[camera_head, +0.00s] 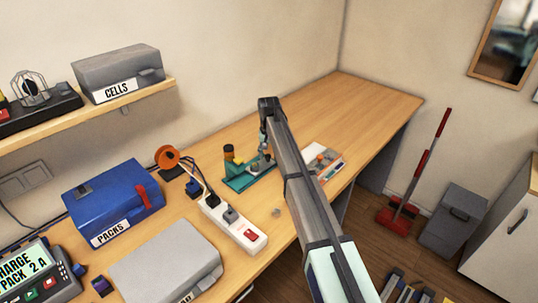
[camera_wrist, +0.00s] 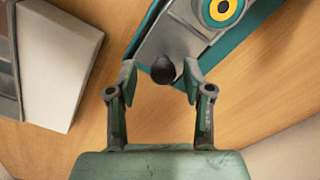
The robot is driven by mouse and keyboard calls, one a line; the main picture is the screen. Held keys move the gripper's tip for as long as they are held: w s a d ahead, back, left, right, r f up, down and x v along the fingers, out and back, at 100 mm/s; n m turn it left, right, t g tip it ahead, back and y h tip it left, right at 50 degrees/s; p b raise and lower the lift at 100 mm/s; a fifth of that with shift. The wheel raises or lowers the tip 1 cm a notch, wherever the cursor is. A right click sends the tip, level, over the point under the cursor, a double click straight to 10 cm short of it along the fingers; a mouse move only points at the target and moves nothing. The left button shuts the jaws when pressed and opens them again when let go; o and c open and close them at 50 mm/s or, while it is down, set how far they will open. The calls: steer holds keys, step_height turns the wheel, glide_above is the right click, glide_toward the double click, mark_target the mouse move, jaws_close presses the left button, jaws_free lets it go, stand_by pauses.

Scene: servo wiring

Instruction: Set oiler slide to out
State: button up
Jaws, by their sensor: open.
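The oiler, a teal base (camera_head: 248,178) with a dark and yellow upright part (camera_head: 230,156), stands on the bench near the wall in the head view. In the wrist view its grey slide plate (camera_wrist: 178,32) lies on the teal base (camera_wrist: 258,22), with a yellow ring (camera_wrist: 222,8) at the top. A dark round knob (camera_wrist: 163,70) sits at the plate's near end. My gripper (camera_wrist: 160,78) is open, with one fingertip on each side of the knob. I cannot tell whether either finger touches it. In the head view my arm hides part of the oiler.
A white power strip (camera_head: 232,222) and blue PACKS case (camera_head: 112,200) stand left of the oiler. The bench's far right end (camera_head: 370,98) is clear.

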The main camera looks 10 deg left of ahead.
step_height(320, 180, up, 12)
stand_by(0.6)
